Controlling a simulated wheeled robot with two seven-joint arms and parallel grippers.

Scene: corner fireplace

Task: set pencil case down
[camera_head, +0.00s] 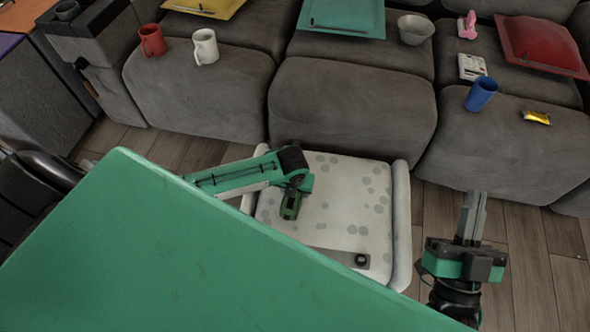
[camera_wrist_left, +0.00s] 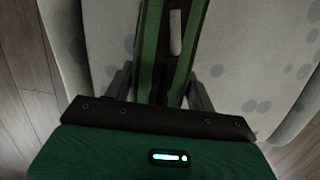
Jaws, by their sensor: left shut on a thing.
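My left gripper (camera_head: 302,182) is over the pale spotted stool (camera_head: 350,205) and shut on the green pencil case (camera_head: 290,206). In the left wrist view the case (camera_wrist_left: 151,50) is a long green strip with a dark middle and a pale tab, between the two dark fingers. The stool seat (camera_wrist_left: 245,60) shows beneath it. I cannot tell whether the case touches the seat. My right gripper (camera_head: 474,198) is empty to the right of the stool, its fingers together and pointing up in the picture.
A grey strip with a dark knob (camera_head: 360,261) lies at the stool's near edge. The grey sofa (camera_head: 350,105) behind holds a red mug (camera_head: 152,40), white mug (camera_head: 205,47), bowl (camera_head: 415,29), blue cup (camera_head: 481,94) and yellow packet (camera_head: 536,117). A large green surface hides the lower left.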

